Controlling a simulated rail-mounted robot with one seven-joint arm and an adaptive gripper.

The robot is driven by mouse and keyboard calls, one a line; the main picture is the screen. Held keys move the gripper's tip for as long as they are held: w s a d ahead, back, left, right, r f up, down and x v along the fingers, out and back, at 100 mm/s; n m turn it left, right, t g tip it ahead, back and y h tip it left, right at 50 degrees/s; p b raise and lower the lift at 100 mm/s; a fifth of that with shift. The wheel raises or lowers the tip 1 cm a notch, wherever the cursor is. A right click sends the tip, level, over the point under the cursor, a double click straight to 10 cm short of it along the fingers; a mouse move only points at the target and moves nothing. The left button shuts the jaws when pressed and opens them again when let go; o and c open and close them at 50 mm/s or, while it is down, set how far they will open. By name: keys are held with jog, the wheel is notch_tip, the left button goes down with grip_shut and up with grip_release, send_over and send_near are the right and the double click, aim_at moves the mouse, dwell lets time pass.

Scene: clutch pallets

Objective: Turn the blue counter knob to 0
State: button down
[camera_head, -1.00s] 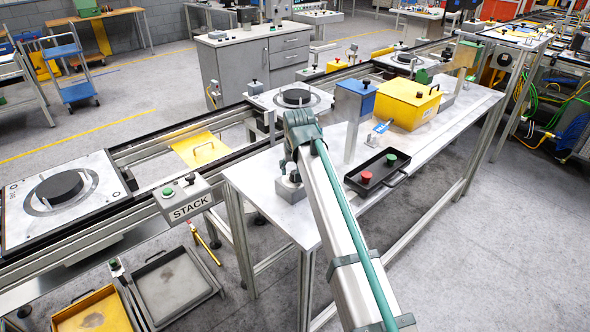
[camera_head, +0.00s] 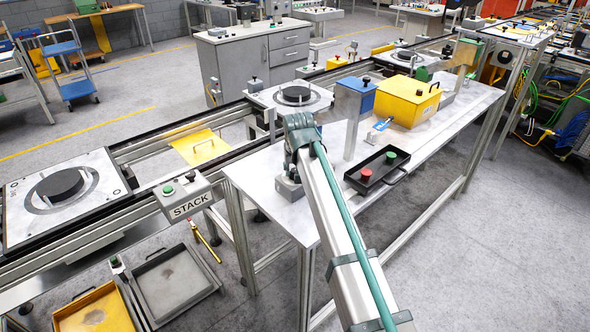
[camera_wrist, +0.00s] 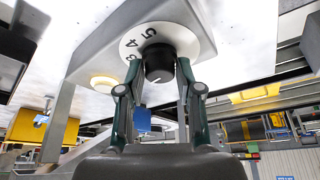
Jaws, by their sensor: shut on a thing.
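In the wrist view a black knob (camera_wrist: 159,62) with a white line on its face stands out from a round white dial plate (camera_wrist: 194,38). The digits 3, 4 and 5 show on the dial beside the knob; the other digits are hidden or out of view. I cannot tell which digit the line points to, and no blue shows on this knob. My gripper (camera_wrist: 157,72) is shut on the knob, with one finger on each side. In the head view a grey box (camera_head: 290,189) sits under my arm's end, and my arm hides the knob there.
A black tray (camera_head: 364,188) with red and green buttons lies right of my arm. Behind it stand a blue box on a post (camera_head: 354,98) and a yellow box (camera_head: 407,104). The conveyor (camera_head: 150,152) runs along the table's left side. The table's near right part is clear.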

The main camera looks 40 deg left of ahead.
jog(key=shift+n, duration=0.4)
jog(key=shift+w+n+g+y, duration=0.15)
jog(key=shift+n+g+y, duration=0.25)
jog(key=shift+n, duration=0.8)
jog(key=n+g, duration=0.1)
jog(key=n, duration=0.3)
jog(key=shift+w+n+g+y+b, duration=0.1)
jog(key=shift+n+g+y+b, duration=0.2)
jog(key=shift+g+b, duration=0.1)
jog(key=n+g+b, duration=0.1)
jog(key=n, duration=0.3)
jog(key=shift+w+g, duration=0.1)
jog(key=shift+g, duration=0.3)
jog(key=shift+n+g+h+b, duration=0.4)
jog(key=shift+n+g, duration=0.3)
jog(key=shift+n, duration=1.4)
jog(key=c, duration=0.8)
grip_release()
jog(key=shift+o, duration=0.2)
